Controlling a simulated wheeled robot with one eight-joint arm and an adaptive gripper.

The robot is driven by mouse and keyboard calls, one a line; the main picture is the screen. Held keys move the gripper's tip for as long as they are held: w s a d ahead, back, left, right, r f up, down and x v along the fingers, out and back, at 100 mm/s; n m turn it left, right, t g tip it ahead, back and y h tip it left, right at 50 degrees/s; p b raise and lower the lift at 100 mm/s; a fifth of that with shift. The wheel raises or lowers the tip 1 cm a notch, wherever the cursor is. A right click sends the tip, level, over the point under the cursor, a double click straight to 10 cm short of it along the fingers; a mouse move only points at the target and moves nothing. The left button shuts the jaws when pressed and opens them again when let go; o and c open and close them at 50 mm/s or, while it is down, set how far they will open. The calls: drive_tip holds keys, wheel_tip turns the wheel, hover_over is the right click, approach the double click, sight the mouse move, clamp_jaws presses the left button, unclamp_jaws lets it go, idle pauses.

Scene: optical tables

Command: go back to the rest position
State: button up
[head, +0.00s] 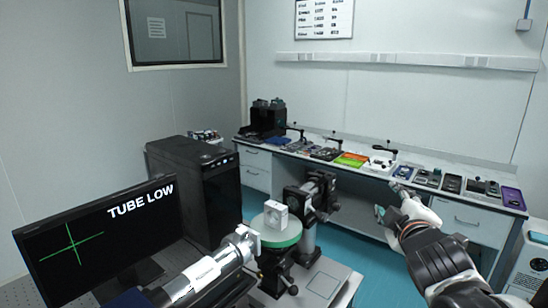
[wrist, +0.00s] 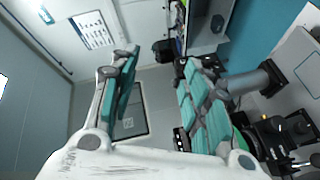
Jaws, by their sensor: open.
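My gripper (head: 388,200) is at the right in the head view, at the end of my raised arm. Its fingers stand apart with nothing visible between them. In the wrist view the two fingers with teal pads (wrist: 160,68) are spread wide, and the wall and window show between them. The gripper is to the right of the optical table and appears clear of everything around it. The back bench lies behind it in the picture.
A green round stage (head: 276,236) carries a white cube mount (head: 276,214). A monitor (head: 95,245) reads "TUBE LOW" beside a black cabinet (head: 205,190). The back bench (head: 466,222) holds several trays and devices. Blue floor lies between.

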drive_tip(key=s+a+f+m+g+y, duration=0.1)
drive_tip(key=s+a+f+m+g, duration=0.1)
drive_tip(key=s+f, duration=0.3)
drive_tip(key=s+a+f+m+g, duration=0.2)
drive_tip(key=s+f+m+g, duration=0.1)
drive_tip(key=s, duration=0.4)
drive_tip(key=s+a+f+m+g+y+b, duration=0.1)
drive_tip(key=s+f+m+g, duration=0.2)
drive_tip(key=s+f+m, duration=0.2)
drive_tip(key=shift+s+a+f+m+y, duration=0.3)
drive_tip(key=shift+s+a+f+m, duration=0.1)
drive_tip(key=shift+s+f, duration=0.35)
